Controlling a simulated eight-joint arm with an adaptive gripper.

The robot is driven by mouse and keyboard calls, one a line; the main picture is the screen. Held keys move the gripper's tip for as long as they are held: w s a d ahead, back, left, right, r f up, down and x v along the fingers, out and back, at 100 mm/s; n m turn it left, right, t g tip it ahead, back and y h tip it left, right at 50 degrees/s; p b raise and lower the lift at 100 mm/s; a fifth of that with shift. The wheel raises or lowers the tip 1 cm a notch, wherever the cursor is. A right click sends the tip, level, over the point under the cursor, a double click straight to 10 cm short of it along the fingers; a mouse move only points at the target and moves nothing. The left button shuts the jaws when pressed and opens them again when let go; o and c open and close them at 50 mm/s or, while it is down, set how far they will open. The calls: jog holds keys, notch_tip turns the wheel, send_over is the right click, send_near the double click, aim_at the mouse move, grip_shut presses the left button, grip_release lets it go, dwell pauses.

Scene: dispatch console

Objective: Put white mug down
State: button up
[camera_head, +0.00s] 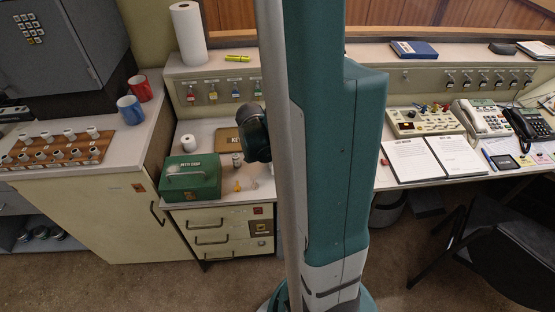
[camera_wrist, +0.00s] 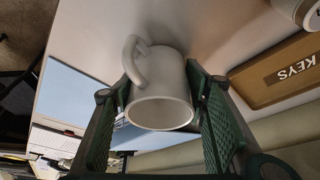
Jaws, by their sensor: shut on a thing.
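The white mug (camera_wrist: 162,78) is between the two green fingers of my gripper (camera_wrist: 159,88) in the wrist view. The fingers are shut on its sides. Its open rim faces the camera and its handle sticks out at the upper left. A pale counter surface (camera_wrist: 85,38) shows beyond the mug; I cannot tell whether the mug touches it. In the head view the mug and the fingers are hidden behind my own column and arm.
A brown KEYS tray (camera_wrist: 288,72) lies right of the mug in the wrist view; the tray also shows in the head view (camera_head: 229,139). A green box (camera_head: 190,178) and a white roll (camera_head: 189,143) stand nearby. Papers (camera_head: 421,160) and phones (camera_head: 481,118) occupy the right desk.

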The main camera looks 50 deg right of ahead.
jog(key=shift+f, duration=0.15)
jog(key=o, duration=1)
jog(key=shift+p+v, duration=1.75)
jog(key=shift+v, duration=4.4)
jog(key=shift+a, duration=0.1)
jog(key=shift+s+a+r+n+t+y, duration=0.1)
jog(key=shift+a+r+n+t+y, duration=0.9)
jog(key=shift+a+r+n, duration=3.1)
jog(key=shift+a+r+n+t+y, duration=0.45)
jog(key=shift+a+r+n+t, duration=1.4)
jog(key=shift+a, duration=4.4)
jog(key=shift+s+a+r+n+t+y, duration=0.1)
jog(key=shift+a+r+n+t+y, duration=0.7)
jog(key=shift+a+r+n, duration=3.3)
